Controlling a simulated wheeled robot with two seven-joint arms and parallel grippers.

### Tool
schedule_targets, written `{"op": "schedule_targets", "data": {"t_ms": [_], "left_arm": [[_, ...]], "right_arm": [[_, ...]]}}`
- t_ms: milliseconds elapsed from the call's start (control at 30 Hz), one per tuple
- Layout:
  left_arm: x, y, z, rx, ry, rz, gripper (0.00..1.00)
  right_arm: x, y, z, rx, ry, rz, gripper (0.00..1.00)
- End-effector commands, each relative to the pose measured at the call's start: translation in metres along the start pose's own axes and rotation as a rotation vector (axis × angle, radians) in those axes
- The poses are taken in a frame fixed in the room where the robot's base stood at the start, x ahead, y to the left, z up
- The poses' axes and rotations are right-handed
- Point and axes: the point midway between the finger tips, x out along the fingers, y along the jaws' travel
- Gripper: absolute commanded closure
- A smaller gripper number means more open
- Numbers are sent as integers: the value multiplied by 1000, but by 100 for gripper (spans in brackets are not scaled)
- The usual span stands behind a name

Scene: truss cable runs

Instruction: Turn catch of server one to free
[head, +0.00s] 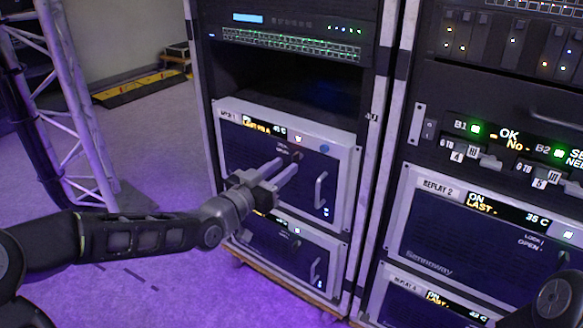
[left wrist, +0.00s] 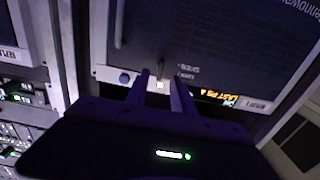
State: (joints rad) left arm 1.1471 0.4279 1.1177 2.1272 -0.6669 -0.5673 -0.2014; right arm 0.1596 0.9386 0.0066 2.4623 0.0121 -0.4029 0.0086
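Server one (head: 325,165) is the upper wide unit in the left rack, with a pale frame and a dark front. Its catch (head: 298,154) is a small knob beside small print, partly behind my fingers in the head view. In the left wrist view, which is upside down, the catch (left wrist: 161,68) is a thin upright piece just beyond and between my fingertips. My left gripper (head: 287,168) is open, and its fingers are apart in the left wrist view (left wrist: 160,76). I cannot tell whether they touch the catch. My right gripper is not in view.
Server one's handle (head: 320,190) stands out to the right of the catch. A similar server (head: 290,262) is below. The right rack (head: 480,220) stands close by with more units. A metal truss (head: 75,110) rises at the left. The floor between is clear.

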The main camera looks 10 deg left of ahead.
Motion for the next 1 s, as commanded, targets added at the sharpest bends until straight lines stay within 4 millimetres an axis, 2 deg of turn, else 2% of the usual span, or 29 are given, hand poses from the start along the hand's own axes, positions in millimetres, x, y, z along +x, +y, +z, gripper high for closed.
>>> {"op": "schedule_targets", "data": {"t_ms": [33, 233, 367, 600, 1000], "left_arm": [[9, 1, 4, -2, 3, 3, 71], [35, 1, 2, -2, 1, 2, 71], [41, 1, 1, -2, 0, 1, 71], [42, 0, 0, -1, -1, 1, 71], [41, 0, 0, -1, -1, 1, 100]], "right_arm": [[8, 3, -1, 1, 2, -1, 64], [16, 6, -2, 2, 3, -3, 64], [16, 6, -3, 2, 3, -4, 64], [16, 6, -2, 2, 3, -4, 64], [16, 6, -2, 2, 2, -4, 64]]}}
